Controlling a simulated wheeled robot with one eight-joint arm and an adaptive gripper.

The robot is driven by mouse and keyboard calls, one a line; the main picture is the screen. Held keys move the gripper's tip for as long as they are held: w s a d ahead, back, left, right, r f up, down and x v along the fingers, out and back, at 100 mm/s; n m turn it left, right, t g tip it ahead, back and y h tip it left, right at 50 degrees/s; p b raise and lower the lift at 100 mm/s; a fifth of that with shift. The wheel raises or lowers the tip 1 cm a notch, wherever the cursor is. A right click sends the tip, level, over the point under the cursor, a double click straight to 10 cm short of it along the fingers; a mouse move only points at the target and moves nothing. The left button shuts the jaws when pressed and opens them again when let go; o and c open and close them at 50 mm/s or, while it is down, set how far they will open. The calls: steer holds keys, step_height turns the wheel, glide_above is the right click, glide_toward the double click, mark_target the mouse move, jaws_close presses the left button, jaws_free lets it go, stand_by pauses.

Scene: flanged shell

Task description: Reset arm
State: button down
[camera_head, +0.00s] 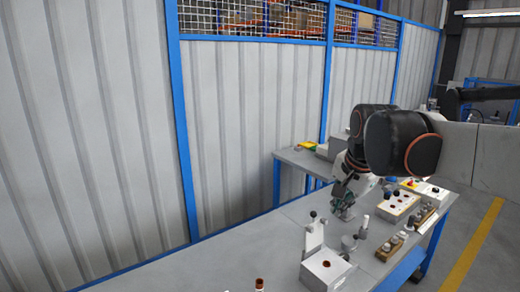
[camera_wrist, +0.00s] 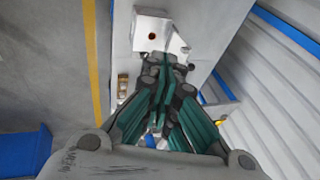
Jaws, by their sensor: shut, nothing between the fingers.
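My arm reaches in from the right in the head view, and my gripper (camera_head: 345,197) hangs over the workbench (camera_head: 235,259). The gripper also shows large in the wrist view (camera_wrist: 163,72), with dark links and green pads. Its fingers are together, and I see nothing held between them. A white box with a hole in its top (camera_head: 326,270) stands on the bench, nearer than the gripper in the head view. It also shows beyond the fingertips in the wrist view (camera_wrist: 152,31). The fingers hide part of the bench.
A lever fixture (camera_head: 314,236) stands behind the box. A white box with several red-brown holes (camera_head: 397,206) and wooden blocks (camera_head: 390,247) lie to the right. A corrugated wall (camera_head: 90,130) with blue posts runs along the bench. The bench's front left is mostly clear.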

steer(key=s+f+n+t+b, duration=0.1)
steer(key=s+f+n, duration=0.4)
steer(key=s, duration=0.5)
steer(key=s+f+n+t+b, duration=0.1)
steer(key=s+f+n+b, duration=0.1)
steer(key=s+f+n, duration=0.3)
steer(key=s+f, duration=0.4)
steer(key=s, duration=0.2)
steer(key=shift+n+t, duration=0.3)
steer(key=shift+n, duration=0.1)
steer(key=shift+d, duration=0.1)
